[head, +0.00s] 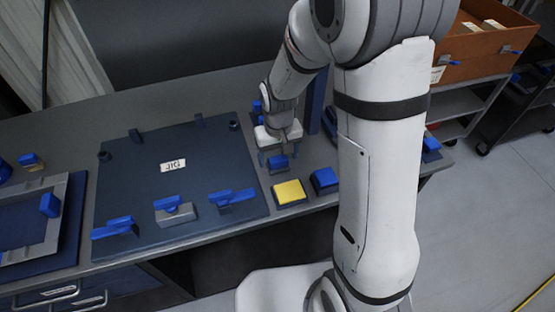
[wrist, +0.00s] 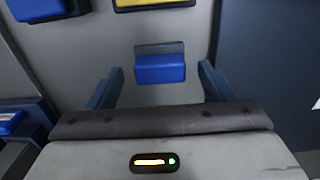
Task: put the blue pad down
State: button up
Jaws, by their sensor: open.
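A small blue pad (head: 278,163) is on the grey bench just right of the jig board. In the wrist view the blue pad (wrist: 160,69) shows with a grey part behind it, in the gap between my fingers and clear of both. My gripper (head: 276,157) is open over it, pointing down; its blue fingers also show in the wrist view (wrist: 160,75). Its height above the bench is hard to tell. A yellow-topped block (head: 289,192) and another blue-topped block (head: 325,180) stand near the bench's front edge.
The dark jig board (head: 180,185) with blue-handled clamps fills the bench to the left. A grey frame (head: 45,215) lies farther left. A blue post (head: 315,105) rises behind my gripper. An orange bin (head: 480,50) stands on shelving at the back right.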

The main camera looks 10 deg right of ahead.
aim_at(278, 159)
notch_tip(278, 159, up, 8)
jog(key=s+d+r+m+t, duration=0.1)
jog(key=s+d+r, duration=0.3)
jog(key=s, duration=0.3)
jog(key=s+d+r+m+t, duration=0.1)
jog(key=s+d+r, duration=0.4)
jog(key=s, duration=0.2)
jog(key=shift+s+t, duration=0.3)
jog(key=shift+s, duration=0.1)
jog(key=shift+o, duration=0.6)
jog(key=shift+w+a, duration=0.1)
jog(key=shift+w, duration=0.05)
